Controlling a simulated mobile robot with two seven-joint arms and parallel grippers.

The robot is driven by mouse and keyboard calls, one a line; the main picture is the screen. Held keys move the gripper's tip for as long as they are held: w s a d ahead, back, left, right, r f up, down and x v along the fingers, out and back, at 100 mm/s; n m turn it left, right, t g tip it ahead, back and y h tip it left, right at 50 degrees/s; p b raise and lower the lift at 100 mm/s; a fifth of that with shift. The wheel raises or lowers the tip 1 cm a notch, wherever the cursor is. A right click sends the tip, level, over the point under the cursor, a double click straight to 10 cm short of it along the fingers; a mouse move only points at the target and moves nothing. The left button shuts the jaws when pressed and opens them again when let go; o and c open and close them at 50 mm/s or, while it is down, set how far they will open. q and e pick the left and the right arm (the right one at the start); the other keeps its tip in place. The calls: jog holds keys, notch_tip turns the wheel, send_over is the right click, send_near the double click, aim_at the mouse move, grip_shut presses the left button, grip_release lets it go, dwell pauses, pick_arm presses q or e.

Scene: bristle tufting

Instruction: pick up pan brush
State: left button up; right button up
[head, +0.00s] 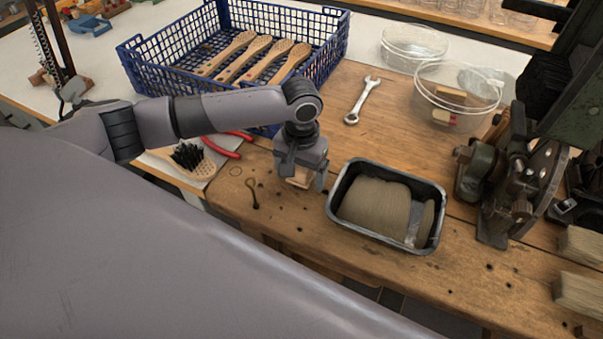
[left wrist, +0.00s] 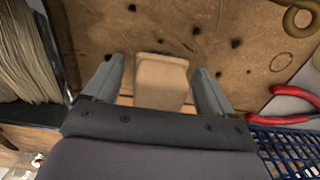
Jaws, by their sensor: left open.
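A small pale wooden piece, which may be the pan brush, lies on the workbench (head: 390,107) under my left gripper (head: 302,180). The head view shows only a little of it (head: 299,182); the rest is hidden by the gripper. In the left wrist view the wooden piece (left wrist: 161,80) sits between the two fingers of my left gripper (left wrist: 158,72). The gripper is open, with gaps on both sides of the piece. No bristles show on it. Another wooden brush with black bristles (head: 187,157) lies to the left. My right gripper is not in view.
A black tray (head: 333,205) of tan fibre stands close to the right of the gripper. A blue crate (head: 160,62) with wooden brush bodies is behind, red-handled pliers (head: 222,148) are left, and a wrench (head: 362,100) lies behind the tray. A metal machine (head: 497,185) stands right.

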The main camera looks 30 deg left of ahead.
pick_arm(q)
jog(key=c, duration=1.2)
jog(key=shift+o, duration=0.2)
notch_tip(320, 180, up, 20)
jog(key=p, duration=0.1)
jog(key=shift+o, duration=1.1)
jog(key=shift+c, duration=0.5)
